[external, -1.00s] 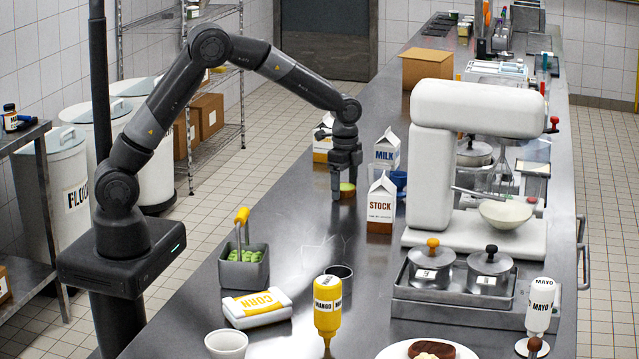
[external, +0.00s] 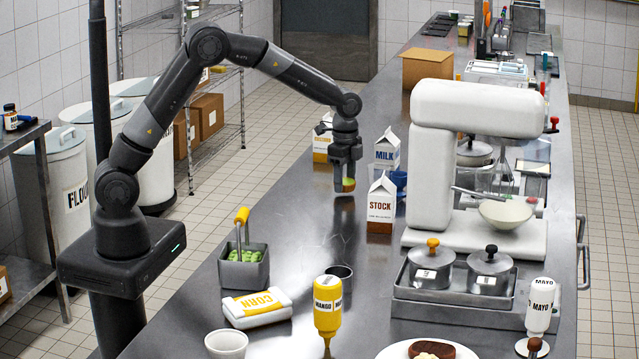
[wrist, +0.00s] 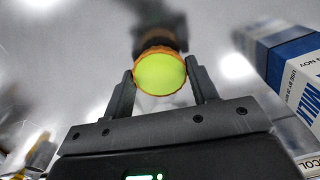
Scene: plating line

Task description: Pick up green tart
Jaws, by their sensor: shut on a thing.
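The green tart (wrist: 160,74) has a bright green top and an orange-brown crust. In the wrist view it sits between the two fingers of my gripper (wrist: 160,88), which touch its sides. In the external view my gripper (external: 346,182) is shut on the tart (external: 348,185), mostly hidden by the fingers, above the steel counter (external: 310,240). A pale reflection shows on the counter below it.
A white mixer (external: 430,170) stands further right.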

